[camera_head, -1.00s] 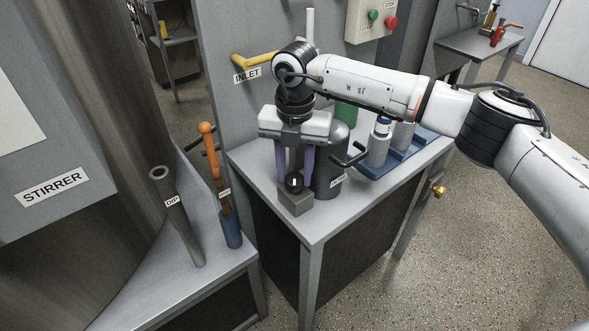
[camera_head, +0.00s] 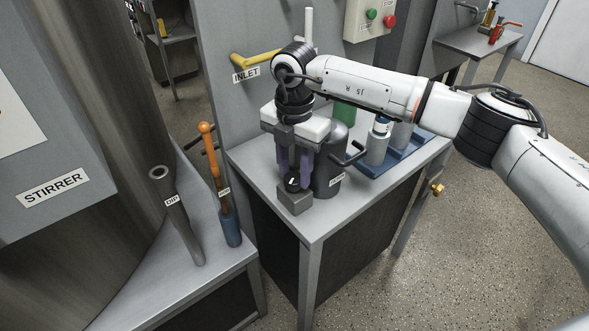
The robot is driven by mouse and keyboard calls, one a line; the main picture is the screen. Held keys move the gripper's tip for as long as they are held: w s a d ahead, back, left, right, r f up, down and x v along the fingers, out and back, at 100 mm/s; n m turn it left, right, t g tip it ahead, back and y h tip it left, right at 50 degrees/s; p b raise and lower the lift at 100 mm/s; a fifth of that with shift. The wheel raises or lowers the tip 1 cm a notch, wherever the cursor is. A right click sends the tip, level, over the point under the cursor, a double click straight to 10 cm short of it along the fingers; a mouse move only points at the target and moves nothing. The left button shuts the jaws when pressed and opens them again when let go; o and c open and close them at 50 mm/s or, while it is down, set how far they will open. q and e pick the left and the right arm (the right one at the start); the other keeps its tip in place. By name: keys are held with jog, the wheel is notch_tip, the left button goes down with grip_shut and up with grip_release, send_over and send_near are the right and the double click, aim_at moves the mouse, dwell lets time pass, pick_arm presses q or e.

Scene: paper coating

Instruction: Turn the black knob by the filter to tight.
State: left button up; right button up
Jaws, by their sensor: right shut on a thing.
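The black knob (camera_head: 292,183) sits on top of a small grey block (camera_head: 295,201) near the front left corner of the grey table. A white mark shows on the knob and points at a slant. The filter (camera_head: 328,172), a dark grey cylinder with a label, stands right behind and to the right of the knob. My right gripper (camera_head: 293,179) points straight down with its purple fingers around the knob, shut on it. The fingers partly hide the knob's sides. My left gripper is not in view.
A blue tray (camera_head: 408,151) with grey bottles stands at the table's back right. A yellow INLET handle (camera_head: 255,58) is on the panel behind. To the left, a DIP tube (camera_head: 178,215) and an orange-handled tool (camera_head: 213,165) stand on a lower bench.

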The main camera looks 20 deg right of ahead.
aim_at(295, 176)
jog(key=shift+w+r, duration=0.1)
jog(key=shift+r, duration=0.05)
jog(key=o, duration=1.1)
notch_tip(295, 176, up, 10)
jog(key=shift+r+b, duration=0.1)
jog(key=shift+b, duration=0.3)
